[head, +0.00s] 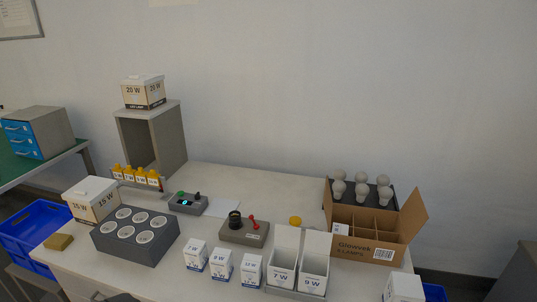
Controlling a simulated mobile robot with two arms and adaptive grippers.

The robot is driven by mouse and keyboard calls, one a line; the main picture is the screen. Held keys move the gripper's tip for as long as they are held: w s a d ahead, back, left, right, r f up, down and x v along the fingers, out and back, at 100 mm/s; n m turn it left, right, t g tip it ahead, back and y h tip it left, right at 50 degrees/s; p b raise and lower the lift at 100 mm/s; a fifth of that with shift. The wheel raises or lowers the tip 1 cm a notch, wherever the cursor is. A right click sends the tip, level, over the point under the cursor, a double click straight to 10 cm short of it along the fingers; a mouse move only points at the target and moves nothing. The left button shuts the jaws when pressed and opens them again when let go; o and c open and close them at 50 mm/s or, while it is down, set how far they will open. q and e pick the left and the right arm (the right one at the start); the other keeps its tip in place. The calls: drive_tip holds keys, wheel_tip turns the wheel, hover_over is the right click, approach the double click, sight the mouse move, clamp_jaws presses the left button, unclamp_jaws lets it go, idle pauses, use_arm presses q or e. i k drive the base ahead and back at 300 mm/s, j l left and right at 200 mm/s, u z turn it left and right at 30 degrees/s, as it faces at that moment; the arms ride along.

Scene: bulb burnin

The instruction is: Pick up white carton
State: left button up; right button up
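Several small white cartons stand at the front of the white table. One white carton (195,257) is left of a second (221,267) and a third (251,270), each with blue print. Another white carton (403,288) stands alone at the front right, its lower part cut off by the picture edge. Two white open-topped boxes marked 7 W (283,271) and 9 W (314,277) stand side by side in a grey tray. Which carton is meant I cannot tell. Neither of my grippers is in view.
A brown divided box (365,245) is open at the right, with bulbs in a dark rack (376,192) behind it. A grey block with round sockets (136,243), a control box (188,204) and a tester with a red lever (244,231) stand left and centre. The back middle is clear.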

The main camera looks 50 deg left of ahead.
sight(222, 267)
drive_tip(key=u, duration=1.85)
